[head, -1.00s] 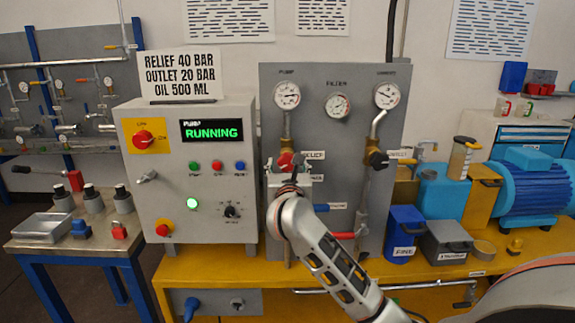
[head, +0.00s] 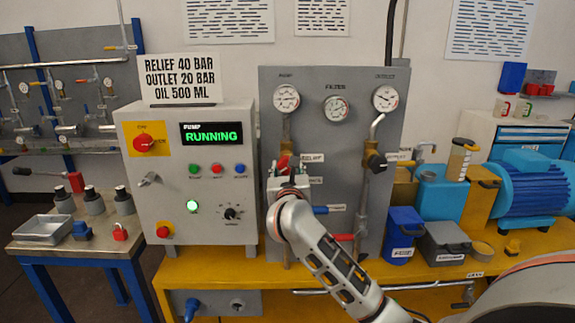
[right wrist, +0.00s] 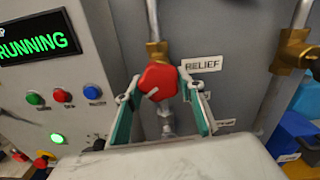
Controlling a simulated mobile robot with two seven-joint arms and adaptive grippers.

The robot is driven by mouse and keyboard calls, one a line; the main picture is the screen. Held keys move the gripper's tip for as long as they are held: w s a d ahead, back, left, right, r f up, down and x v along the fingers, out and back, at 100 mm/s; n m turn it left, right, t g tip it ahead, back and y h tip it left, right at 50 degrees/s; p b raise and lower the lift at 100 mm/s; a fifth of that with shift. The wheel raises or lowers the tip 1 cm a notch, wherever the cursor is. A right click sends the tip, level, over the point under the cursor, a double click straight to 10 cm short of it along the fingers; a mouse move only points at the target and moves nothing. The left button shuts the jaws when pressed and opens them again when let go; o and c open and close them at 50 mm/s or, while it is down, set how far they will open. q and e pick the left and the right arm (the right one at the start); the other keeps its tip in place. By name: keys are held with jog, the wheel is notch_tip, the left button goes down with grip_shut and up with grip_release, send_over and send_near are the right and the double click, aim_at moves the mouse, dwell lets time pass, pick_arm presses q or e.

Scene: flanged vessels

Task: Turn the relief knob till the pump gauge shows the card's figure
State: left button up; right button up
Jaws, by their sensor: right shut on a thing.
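The red relief knob (right wrist: 158,82) sits below a brass fitting on the grey panel, beside the RELIEF label (right wrist: 202,64). My right gripper (right wrist: 160,97) has its two green-sided fingers on either side of the knob, shut on it. In the head view the knob (head: 283,163) is partly hidden by that gripper. The pump gauge (head: 286,98) is above it at the panel's upper left; its dial is too small to read surely. The white card (head: 180,77) reads RELIEF 40 BAR, OUTLET 20 BAR, OIL 500 ML. My left gripper is not in view.
The control box (head: 190,185) shows RUNNING and stands close to the left of the panel. The filter gauge (head: 337,108), outlet gauge (head: 386,97) and a dark outlet knob (head: 376,162) are to the right. A blue-handled valve (head: 328,209) is just right of my wrist.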

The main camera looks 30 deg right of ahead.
jog(key=n+p, duration=0.2)
jog(key=p, duration=0.1)
jog(key=shift+r, duration=0.15)
jog(key=shift+n, duration=0.4)
jog(key=shift+n+p, duration=0.4)
jog(key=shift+n, duration=0.5)
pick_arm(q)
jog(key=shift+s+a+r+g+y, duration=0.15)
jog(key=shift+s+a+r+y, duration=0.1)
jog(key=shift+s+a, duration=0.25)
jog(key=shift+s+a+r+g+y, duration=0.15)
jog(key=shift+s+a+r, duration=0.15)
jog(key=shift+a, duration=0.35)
pick_arm(e)
jog(key=shift+n, duration=0.6)
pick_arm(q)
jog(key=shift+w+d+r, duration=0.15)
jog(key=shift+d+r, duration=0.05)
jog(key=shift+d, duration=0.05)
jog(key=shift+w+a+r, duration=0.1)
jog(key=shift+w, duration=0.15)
